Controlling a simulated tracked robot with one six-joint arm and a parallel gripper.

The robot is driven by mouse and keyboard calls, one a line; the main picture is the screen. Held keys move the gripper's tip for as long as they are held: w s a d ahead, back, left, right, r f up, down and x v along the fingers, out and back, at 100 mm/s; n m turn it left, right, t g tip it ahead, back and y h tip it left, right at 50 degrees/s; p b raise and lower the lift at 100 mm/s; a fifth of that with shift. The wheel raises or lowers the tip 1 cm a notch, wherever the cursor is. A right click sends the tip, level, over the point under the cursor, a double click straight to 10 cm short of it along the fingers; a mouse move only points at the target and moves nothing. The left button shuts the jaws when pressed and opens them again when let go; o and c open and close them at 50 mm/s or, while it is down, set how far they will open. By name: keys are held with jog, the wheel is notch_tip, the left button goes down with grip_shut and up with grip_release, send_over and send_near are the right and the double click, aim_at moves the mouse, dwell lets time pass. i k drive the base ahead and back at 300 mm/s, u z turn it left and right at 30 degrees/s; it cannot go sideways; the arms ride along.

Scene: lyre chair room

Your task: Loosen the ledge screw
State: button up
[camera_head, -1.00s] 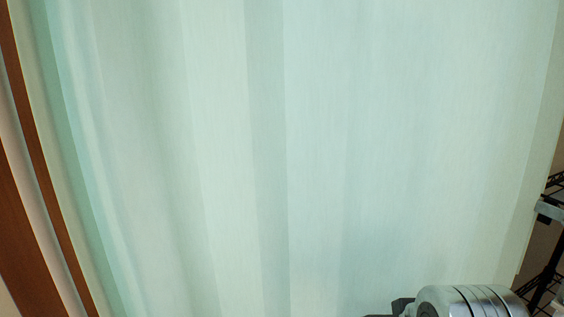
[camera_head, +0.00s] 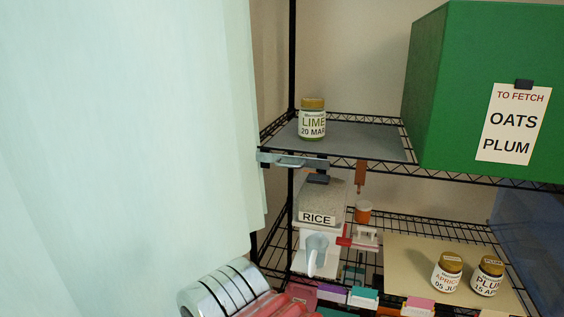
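I cannot make out a screw for certain. A grey metal bracket (camera_head: 290,160) runs along the front left edge of the upper wire shelf (camera_head: 460,178). A small brown piece (camera_head: 361,174) hangs from that shelf's front edge, right of the bracket. A grey panel (camera_head: 375,146) lies on the shelf behind them. My gripper does not show. A silver cylinder with black bands (camera_head: 222,290) stands at the bottom, partly cut off, with red parts beside it. I cannot tell what it is.
A pale green curtain (camera_head: 120,140) fills the left. A LIME jar (camera_head: 312,120) and a green box (camera_head: 450,60) with a TO FETCH note (camera_head: 513,124) stand on the upper shelf. Below are a RICE container (camera_head: 320,204), an orange cup (camera_head: 363,212) and two jars on a beige board (camera_head: 400,255).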

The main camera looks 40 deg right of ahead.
aim_at(318, 178)
jog(key=z, duration=1.3)
